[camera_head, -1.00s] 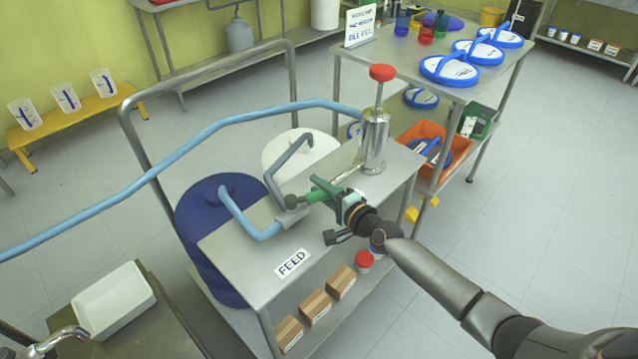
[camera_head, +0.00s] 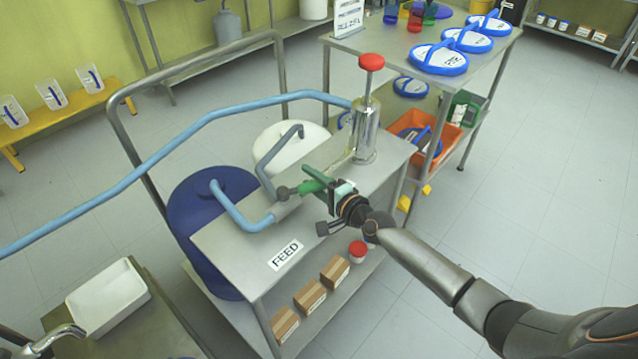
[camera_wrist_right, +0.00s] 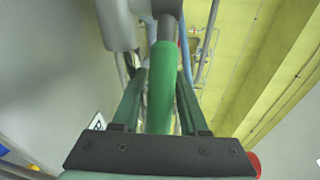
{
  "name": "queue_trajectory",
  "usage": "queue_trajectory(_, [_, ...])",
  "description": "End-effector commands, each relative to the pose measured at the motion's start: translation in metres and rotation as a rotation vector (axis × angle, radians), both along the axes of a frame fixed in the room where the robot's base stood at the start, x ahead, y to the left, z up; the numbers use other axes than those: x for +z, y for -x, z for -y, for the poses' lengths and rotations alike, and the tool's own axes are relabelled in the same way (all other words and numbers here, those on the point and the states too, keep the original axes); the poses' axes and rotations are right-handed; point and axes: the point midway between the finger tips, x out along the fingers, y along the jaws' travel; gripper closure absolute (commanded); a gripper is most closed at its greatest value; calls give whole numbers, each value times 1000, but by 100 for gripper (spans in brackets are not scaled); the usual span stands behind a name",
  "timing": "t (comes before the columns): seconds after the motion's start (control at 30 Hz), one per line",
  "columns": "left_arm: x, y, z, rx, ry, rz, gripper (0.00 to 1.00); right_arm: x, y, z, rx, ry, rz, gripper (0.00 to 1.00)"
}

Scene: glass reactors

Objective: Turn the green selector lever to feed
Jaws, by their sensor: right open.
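The green selector lever (camera_head: 309,187) sits on the valve of the steel bench, its handle pointing right from a dark round pivot (camera_head: 282,193). The FEED label (camera_head: 286,256) lies on the bench top, nearer to me than the lever. My right gripper (camera_head: 318,186) is at the lever's handle. In the right wrist view my right gripper (camera_wrist_right: 160,95) is open, with the green lever (camera_wrist_right: 161,85) running between its two fingers. A gap shows beside the lever. My left gripper is not in view.
A steel cylinder with a red knob (camera_head: 371,62) stands behind the lever on the bench (camera_head: 240,243). A light-blue pipe (camera_head: 185,138) crosses to the left. A blue drum (camera_head: 190,235) stands at the left. Boxes (camera_head: 310,295) sit on the lower shelf.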

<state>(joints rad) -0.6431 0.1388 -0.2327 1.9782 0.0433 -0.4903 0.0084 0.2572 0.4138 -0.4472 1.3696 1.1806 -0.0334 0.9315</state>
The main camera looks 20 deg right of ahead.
Motion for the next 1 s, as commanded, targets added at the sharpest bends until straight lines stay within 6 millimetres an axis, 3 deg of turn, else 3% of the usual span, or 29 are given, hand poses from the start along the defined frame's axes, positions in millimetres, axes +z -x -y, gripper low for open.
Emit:
queue_trajectory(0.17, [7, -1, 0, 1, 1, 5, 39, 2, 17, 6, 0, 1, -4, 57])
queue_trajectory(0.33, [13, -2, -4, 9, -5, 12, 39, 7, 46, 16, -1, 3, -4, 57])
queue_trajectory(0.63, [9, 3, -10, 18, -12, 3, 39, 14, 95, 33, 0, 2, -3, 57])
queue_trajectory(1.0, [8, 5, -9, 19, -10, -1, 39, 18, 116, 41, -1, 0, -1, 57])
